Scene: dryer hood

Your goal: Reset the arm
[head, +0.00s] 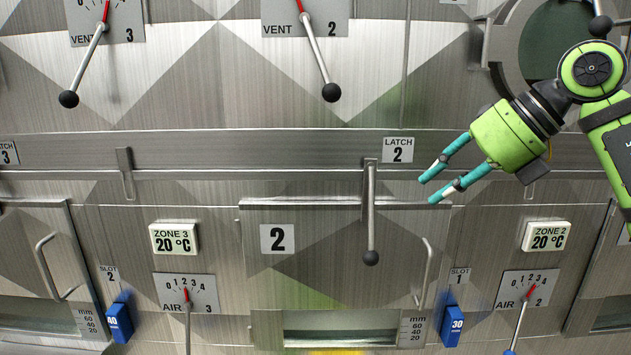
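My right arm comes in from the right edge of the head view. Its green and black wrist ends in a gripper (428,190) with two teal fingers pointing left and slightly down. The fingers are apart with nothing between them, so it is open and empty. It is in front of the steel panel, to the right of the latch 2 lever (371,215) and below and right of the LATCH 2 label (398,150). A clear gap shows between the fingertips and that lever. My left gripper is not in view.
Door 2 (330,215) has a bar handle (427,272) below my gripper. The vent 2 lever (318,60) and vent 3 lever (85,65) hang above left. Blue blocks marked 30 (453,326) and 40 (120,322) sit low. A round opening (550,40) is behind my arm.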

